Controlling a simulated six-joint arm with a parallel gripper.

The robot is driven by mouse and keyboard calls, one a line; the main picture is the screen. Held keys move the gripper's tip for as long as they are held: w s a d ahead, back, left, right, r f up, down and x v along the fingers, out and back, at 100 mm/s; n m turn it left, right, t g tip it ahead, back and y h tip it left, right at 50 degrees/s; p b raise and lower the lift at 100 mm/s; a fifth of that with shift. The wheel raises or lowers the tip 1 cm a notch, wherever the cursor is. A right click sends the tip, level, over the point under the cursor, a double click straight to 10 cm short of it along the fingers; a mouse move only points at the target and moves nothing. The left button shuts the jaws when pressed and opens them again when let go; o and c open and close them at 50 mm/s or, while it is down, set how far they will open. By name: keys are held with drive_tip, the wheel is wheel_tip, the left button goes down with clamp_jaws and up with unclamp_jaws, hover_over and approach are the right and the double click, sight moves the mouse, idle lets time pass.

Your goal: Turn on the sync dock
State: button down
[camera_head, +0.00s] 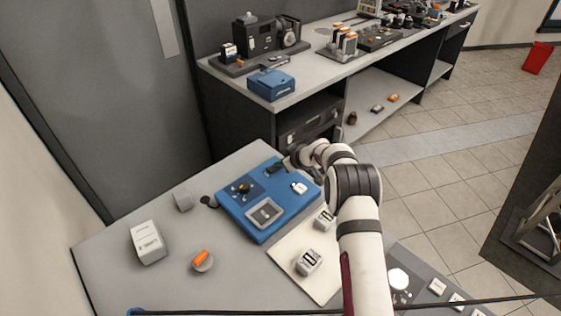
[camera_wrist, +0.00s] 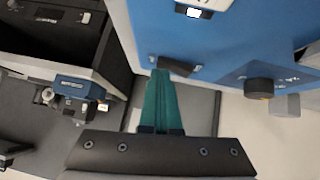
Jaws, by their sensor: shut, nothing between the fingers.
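The blue dock (camera_head: 235,212), which I take as the sync dock, lies on the grey table. It carries a dark knob (camera_head: 243,187), a grey square frame (camera_head: 265,213) and a white block (camera_head: 299,187). My gripper (camera_head: 275,167) is at the dock's far edge with its teal fingers shut and empty. In the wrist view the fingertips (camera_wrist: 160,74) are right beside a small dark switch-like part (camera_wrist: 176,67) on the blue face (camera_wrist: 190,45); I cannot tell if they touch it. The knob (camera_wrist: 258,88) shows to the right. The switch's position is unclear.
A cream mat (camera_head: 290,255) with grey-white blocks (camera_head: 309,262) lies beside the dock under my arm. A white box (camera_head: 148,242), a grey cube (camera_head: 183,199) and an orange-topped part (camera_head: 201,260) stand at left. The back bench (camera_head: 320,80) holds a blue box (camera_head: 271,84).

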drive_tip(key=shift+s+a, duration=0.1)
drive_tip(key=shift+s, duration=0.05)
drive_tip(key=shift+s+a+r, duration=0.2)
drive_tip(key=shift+s+a, duration=0.25)
drive_tip(key=shift+w+r, duration=0.1)
drive_tip(key=shift+r, duration=0.3)
drive_tip(key=r, duration=0.3)
drive_tip(key=shift+w+d+r, duration=0.15)
drive_tip(key=shift+d+r, duration=0.05)
drive_tip(key=shift+r, duration=0.1)
drive_tip(key=w+d+v, duration=0.1)
drive_tip(key=v, duration=0.8)
drive_tip(key=shift+s+d+r, duration=0.15)
drive_tip(key=shift+s+d, duration=0.05)
drive_tip(key=shift+d, duration=0.15)
